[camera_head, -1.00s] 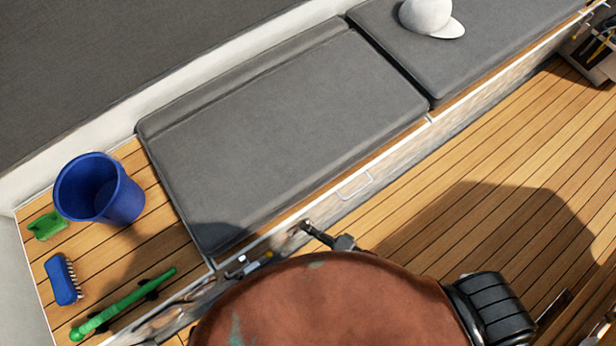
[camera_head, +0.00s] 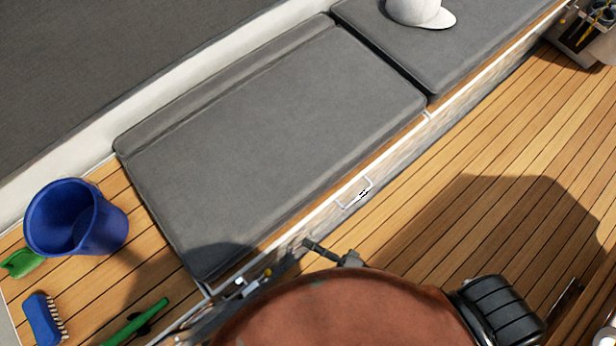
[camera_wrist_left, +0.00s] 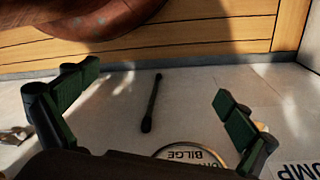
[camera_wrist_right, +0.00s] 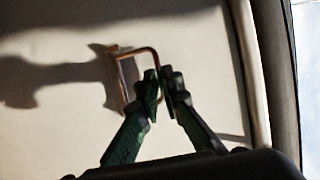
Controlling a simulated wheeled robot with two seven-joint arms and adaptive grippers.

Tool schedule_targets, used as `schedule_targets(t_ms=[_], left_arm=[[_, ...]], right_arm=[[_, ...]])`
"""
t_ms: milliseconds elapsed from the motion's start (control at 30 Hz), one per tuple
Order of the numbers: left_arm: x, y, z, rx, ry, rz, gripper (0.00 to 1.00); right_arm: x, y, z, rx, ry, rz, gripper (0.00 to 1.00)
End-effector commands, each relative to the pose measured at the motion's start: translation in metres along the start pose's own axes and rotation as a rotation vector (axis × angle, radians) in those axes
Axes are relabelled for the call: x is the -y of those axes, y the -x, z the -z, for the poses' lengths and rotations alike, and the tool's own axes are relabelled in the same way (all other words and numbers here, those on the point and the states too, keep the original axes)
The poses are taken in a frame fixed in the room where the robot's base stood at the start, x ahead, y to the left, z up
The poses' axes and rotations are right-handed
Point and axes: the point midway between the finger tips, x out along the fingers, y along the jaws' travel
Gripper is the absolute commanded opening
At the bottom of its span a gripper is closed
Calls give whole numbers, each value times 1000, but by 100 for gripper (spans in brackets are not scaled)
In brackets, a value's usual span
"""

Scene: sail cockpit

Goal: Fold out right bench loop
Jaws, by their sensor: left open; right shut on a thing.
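The bench loop (camera_head: 349,205) is a thin pale U-shaped handle on the side panel below the grey bench cushion (camera_head: 270,140). In the right wrist view the loop (camera_wrist_right: 139,50) looks coppery against the pale panel. My right gripper (camera_wrist_right: 159,86) is shut on one side of it, near a corner. How far the loop stands out from the panel is hard to tell. My left gripper (camera_wrist_left: 155,85) is open and empty above a pale panel, its fingers wide apart.
A dark lever (camera_wrist_left: 152,100) stands between my left fingers, beside a round bilge label (camera_wrist_left: 190,157). A blue bucket (camera_head: 75,218), blue brush (camera_head: 42,320) and green handle (camera_head: 135,325) lie at the left. A white cap (camera_head: 420,12) rests on the far cushion.

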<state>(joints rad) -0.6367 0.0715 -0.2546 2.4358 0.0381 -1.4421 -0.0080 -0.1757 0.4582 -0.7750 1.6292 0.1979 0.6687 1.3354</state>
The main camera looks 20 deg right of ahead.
Motion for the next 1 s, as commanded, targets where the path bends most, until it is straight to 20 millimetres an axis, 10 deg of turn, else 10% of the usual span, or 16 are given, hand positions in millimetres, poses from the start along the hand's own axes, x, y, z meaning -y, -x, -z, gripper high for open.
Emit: schedule_targets(t_ms=[500, 1000], left_arm=[[-46, -100, 69, -340, 3, -140, 100], [-44, -132, 85, -499, 3, -138, 100]], right_arm=[[-16, 11, -5, -4, 81, 202, 0], [-16, 14, -6, -7, 127, 309, 0]])
